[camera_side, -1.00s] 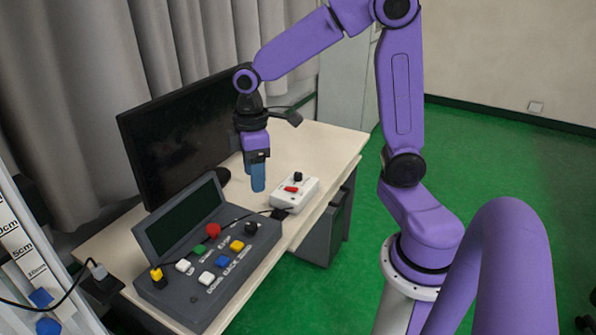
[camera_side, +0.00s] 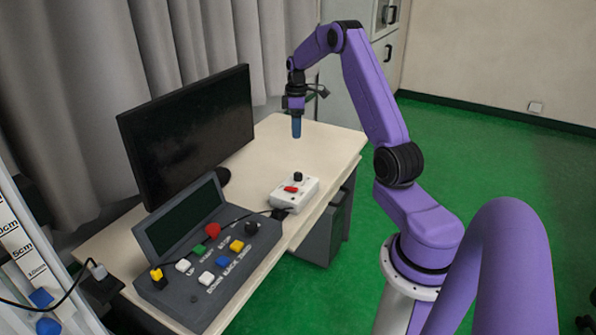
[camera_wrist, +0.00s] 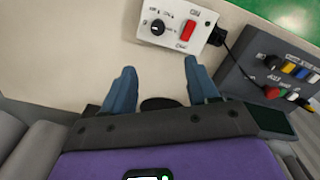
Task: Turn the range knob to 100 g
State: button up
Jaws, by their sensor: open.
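A white box (camera_side: 305,192) on the table carries a black knob (camera_side: 298,176) and a red switch (camera_side: 291,189). In the wrist view the knob (camera_wrist: 157,27) has a white pointer line and small marks around it, too small to read. The red switch (camera_wrist: 187,31) sits to its right. My gripper (camera_side: 297,133) hangs above the table, behind the white box and well above it, pointing down. In the wrist view its blue fingers (camera_wrist: 159,66) are spread apart with nothing between them, and the knob lies beyond their tips.
A grey console (camera_side: 210,265) with coloured buttons, another black knob (camera_side: 251,228) and a tilted screen stands in front. A black monitor (camera_side: 190,135) stands along the left side of the table (camera_side: 262,150). A cable joins box and console. The table's back part is clear.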

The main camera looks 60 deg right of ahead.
send_near(298, 173)
notch_tip(298, 173, down, 8)
jog(key=shift+s+a+f, duration=0.1)
jog(key=shift+f, duration=0.15)
dwell(0.4)
jog(key=c, duration=1)
